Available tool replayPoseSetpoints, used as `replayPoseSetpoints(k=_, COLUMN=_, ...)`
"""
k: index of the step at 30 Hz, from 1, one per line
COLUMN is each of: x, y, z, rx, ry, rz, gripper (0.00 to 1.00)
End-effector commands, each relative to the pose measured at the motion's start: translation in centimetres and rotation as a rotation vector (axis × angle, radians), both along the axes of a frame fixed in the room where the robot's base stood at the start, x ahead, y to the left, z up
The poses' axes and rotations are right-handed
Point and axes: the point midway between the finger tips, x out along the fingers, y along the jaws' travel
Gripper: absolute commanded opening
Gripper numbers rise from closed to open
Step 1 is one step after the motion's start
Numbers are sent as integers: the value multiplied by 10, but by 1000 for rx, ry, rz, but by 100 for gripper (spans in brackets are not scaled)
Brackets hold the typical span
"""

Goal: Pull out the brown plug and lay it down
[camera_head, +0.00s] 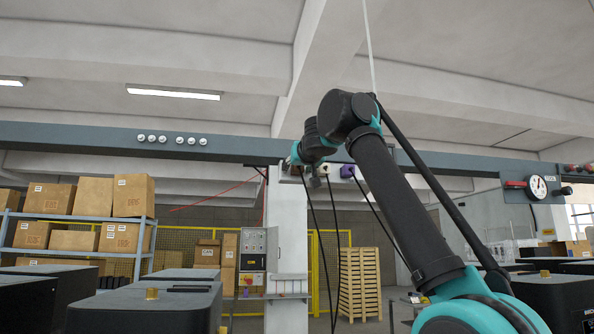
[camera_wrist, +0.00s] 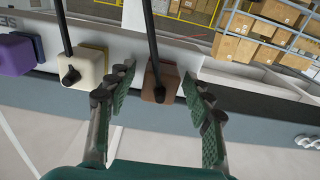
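The brown plug (camera_wrist: 168,76) is a brown block under the grey overhead beam, with a black cable running from it. In the wrist view it lies between the two fingertips of my gripper (camera_wrist: 158,79). My gripper is open, with a finger on either side of the plug. Whether a finger touches it, I cannot tell. In the head view my gripper (camera_head: 312,172) is up at the beam, and I cannot make out the brown plug there.
Beside it are a white block (camera_wrist: 80,68) with its own black cable and a purple block (camera_wrist: 17,54); the left finger is close to the white one. The hanging cables (camera_head: 337,240) run down past a pillar (camera_head: 286,240). A box shelf (camera_head: 80,250) stands left.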

Motion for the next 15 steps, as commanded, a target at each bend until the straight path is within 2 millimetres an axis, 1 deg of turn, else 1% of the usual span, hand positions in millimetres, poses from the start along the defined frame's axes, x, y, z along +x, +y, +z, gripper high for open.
replayPoseSetpoints(k=1, x=0, y=0, z=0, rx=0, ry=0, rz=0, gripper=47)
replayPoseSetpoints(k=2, x=0, y=0, z=0, rx=0, ry=0, rz=0, gripper=43)
replayPoseSetpoints(k=12, x=0, y=0, z=0, rx=0, ry=0, rz=0, gripper=1)
replayPoseSetpoints(k=15, x=0, y=0, z=0, rx=0, ry=0, rz=0, gripper=0)
